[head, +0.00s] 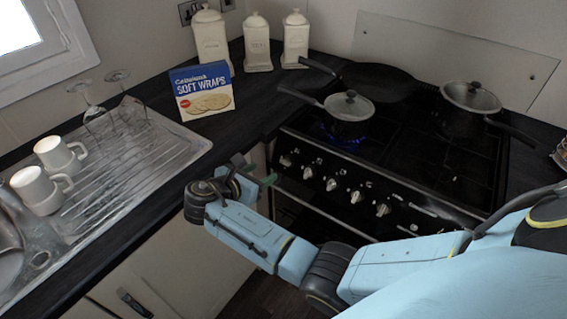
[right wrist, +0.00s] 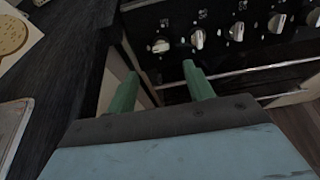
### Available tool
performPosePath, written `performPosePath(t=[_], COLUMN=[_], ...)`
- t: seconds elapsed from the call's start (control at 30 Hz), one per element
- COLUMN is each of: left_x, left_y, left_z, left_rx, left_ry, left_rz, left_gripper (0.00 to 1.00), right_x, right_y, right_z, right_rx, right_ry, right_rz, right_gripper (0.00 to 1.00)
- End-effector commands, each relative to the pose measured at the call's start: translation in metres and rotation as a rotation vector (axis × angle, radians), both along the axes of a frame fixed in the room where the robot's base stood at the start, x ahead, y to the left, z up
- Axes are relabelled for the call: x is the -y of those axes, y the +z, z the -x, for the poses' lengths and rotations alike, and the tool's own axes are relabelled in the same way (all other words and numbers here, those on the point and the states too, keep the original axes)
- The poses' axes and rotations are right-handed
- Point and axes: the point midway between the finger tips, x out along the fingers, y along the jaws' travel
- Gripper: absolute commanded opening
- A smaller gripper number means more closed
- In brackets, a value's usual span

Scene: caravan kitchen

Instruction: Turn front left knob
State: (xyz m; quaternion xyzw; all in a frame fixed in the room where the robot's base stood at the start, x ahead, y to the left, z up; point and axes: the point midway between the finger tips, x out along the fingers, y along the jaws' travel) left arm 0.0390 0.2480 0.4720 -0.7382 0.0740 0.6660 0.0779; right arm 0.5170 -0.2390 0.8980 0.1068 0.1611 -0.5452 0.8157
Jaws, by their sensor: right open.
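A row of several light metal knobs runs along the black stove front. The leftmost knob (head: 285,160) also shows in the right wrist view (right wrist: 160,46), beside a second knob (right wrist: 198,38). I cannot tell from markings which knob is the front left one. My right gripper (head: 262,173) is just left of and in front of the leftmost knob. In the right wrist view its two green fingers (right wrist: 158,78) are apart and empty, pointing toward the panel, with the leftmost knob beyond them. It touches no knob that I can see. My left gripper is out of view.
A lidded pot (head: 346,115) stands over a blue flame (head: 345,139) at the front left burner. A pan (head: 378,82) and another pot (head: 468,108) are behind. An oven rail (right wrist: 235,74) runs below the knobs. A wraps box (head: 203,92) sits on the left counter.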

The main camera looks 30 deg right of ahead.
Motion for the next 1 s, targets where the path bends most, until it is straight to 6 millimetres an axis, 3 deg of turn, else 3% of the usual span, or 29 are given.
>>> performPosePath(t=[0.3, 0.5, 0.7, 1.0], left_x=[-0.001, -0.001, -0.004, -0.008], left_y=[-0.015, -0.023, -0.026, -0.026], left_z=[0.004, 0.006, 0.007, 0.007], left_rx=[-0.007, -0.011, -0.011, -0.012], left_ry=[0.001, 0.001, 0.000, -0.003], left_rz=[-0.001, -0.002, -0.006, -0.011], left_gripper=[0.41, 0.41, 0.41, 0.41], right_x=[0.058, 0.087, 0.100, 0.102], right_y=[-0.028, -0.041, -0.047, -0.047], right_z=[-0.023, -0.035, -0.041, -0.041], right_rx=[-0.001, -0.001, -0.001, -0.001], right_ry=[-0.004, -0.003, -0.001, -0.001], right_rz=[0.001, 0.000, -0.003, -0.003], right_gripper=[0.52, 0.52, 0.52, 0.52])
